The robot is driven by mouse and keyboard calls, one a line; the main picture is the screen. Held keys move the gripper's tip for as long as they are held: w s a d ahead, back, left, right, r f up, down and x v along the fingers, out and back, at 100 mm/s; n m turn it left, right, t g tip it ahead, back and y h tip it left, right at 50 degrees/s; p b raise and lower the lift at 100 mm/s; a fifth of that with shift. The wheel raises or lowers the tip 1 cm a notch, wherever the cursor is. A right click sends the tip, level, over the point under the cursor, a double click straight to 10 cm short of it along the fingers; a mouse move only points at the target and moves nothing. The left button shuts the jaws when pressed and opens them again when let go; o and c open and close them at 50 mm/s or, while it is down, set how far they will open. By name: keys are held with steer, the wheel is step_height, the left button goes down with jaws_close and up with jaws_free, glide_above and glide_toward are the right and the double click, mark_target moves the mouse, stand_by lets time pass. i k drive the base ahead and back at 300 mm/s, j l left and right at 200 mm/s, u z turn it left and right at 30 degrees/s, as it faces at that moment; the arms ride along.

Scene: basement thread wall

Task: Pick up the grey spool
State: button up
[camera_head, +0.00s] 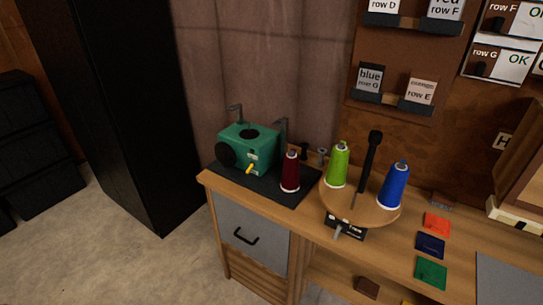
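A small grey upright piece (322,157) stands at the back of the wooden bench, against the wall, between the dark red cone and the green cone. It may be the grey spool, but it is too small to tell. No other grey spool shows. A dark red thread cone (290,172) stands at the edge of the black mat. A green cone (338,165) and a blue cone (395,186) stand upright on a round wooden turntable (360,204). My gripper is not in view.
A green machine (249,148) sits on the black mat (226,177) at the bench's left end. A tall black post (370,160) rises between the green and blue cones. Orange (437,223), navy (430,245) and green (431,272) squares lie at right. Open floor (120,255) lies left of the bench.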

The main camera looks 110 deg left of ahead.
mark_target(320, 164)
steer(key=u, duration=3.4)
